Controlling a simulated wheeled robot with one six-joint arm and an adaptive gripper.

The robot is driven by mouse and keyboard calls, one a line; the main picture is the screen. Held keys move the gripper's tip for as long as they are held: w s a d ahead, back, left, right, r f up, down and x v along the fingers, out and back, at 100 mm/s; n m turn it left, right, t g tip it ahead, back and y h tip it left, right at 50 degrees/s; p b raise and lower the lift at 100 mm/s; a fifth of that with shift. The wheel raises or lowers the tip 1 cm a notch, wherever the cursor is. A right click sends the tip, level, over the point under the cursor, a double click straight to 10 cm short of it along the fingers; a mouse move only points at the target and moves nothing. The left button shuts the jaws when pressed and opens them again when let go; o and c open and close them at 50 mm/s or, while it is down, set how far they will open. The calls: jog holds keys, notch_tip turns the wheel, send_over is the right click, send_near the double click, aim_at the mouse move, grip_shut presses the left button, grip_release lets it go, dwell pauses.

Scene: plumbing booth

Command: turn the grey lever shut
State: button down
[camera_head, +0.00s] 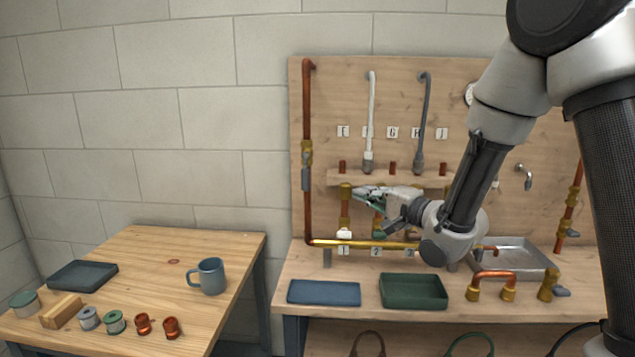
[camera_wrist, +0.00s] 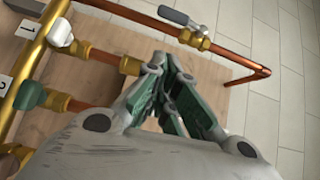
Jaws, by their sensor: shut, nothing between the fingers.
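The grey lever (camera_head: 305,179) is on a brass valve (camera_head: 306,155) in the upright copper pipe at the board's left edge. It points down, roughly along the pipe. In the wrist view the grey lever (camera_wrist: 180,18) shows beyond my fingers, beside the pipe, with its brass valve body (camera_wrist: 193,38) at its right end. My gripper (camera_head: 357,191) is shut and empty, in front of the board to the right of the grey lever and apart from it. In the wrist view the fingertips (camera_wrist: 168,62) lie close to a brass fitting, contact unclear.
A white lever (camera_head: 344,234) and a teal lever (camera_head: 378,234) sit on neighbouring branches above the brass manifold (camera_head: 362,244). Bare board lies between the branches and left pipe.

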aim_at(305, 172)
jog(key=s+a+x, duration=0.2)
jog(key=x, duration=1)
jog(key=shift+w+a+r+m, duration=0.2)
jog(key=shift+w+a+m, duration=0.1)
jog(key=shift+w, duration=0.05)
